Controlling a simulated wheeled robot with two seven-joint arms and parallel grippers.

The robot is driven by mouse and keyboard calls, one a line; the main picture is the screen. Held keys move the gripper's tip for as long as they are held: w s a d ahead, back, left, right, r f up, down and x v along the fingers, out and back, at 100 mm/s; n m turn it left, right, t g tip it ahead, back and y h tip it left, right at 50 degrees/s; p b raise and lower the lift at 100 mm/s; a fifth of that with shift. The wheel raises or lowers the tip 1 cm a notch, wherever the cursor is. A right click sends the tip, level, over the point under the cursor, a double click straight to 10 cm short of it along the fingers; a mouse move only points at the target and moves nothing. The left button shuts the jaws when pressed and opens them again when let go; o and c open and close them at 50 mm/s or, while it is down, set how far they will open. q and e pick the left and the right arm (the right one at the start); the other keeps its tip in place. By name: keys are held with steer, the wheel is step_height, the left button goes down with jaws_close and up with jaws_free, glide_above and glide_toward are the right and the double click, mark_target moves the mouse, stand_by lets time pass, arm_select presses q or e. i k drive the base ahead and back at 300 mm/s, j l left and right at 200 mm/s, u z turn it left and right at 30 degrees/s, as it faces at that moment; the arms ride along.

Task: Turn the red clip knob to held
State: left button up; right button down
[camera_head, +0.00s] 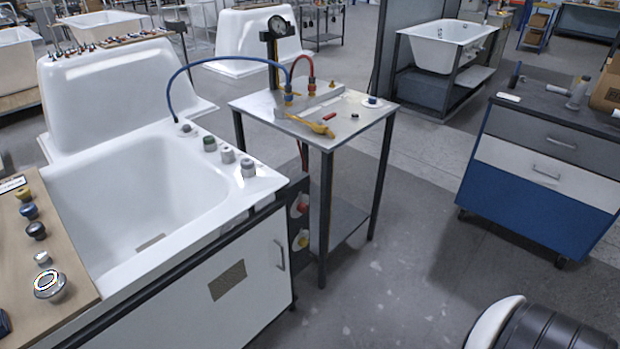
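A red knob (302,207) with a pale disc sits on a dark upright panel beside the tub cabinet, below the small steel table. A yellow knob (301,240) with a similar pale disc is just under it. A small red piece (329,116) also lies on the steel table top. I cannot tell which red part is the clip knob, and the red knob's setting is too small to read. Neither of my grippers shows.
The steel table (345,115) carries a gauge post (275,60), blue and red hoses and a yellow tool (312,125). A white tub (140,200) with knobs on its rim stands left. A blue drawer cabinet (530,185) stands right. The floor between is clear.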

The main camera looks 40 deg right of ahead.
mark_target(302, 207)
steer(key=z, duration=1.1)
steer(key=i+l+z, duration=0.1)
steer(key=i+l, duration=0.3)
steer(key=l, duration=0.1)
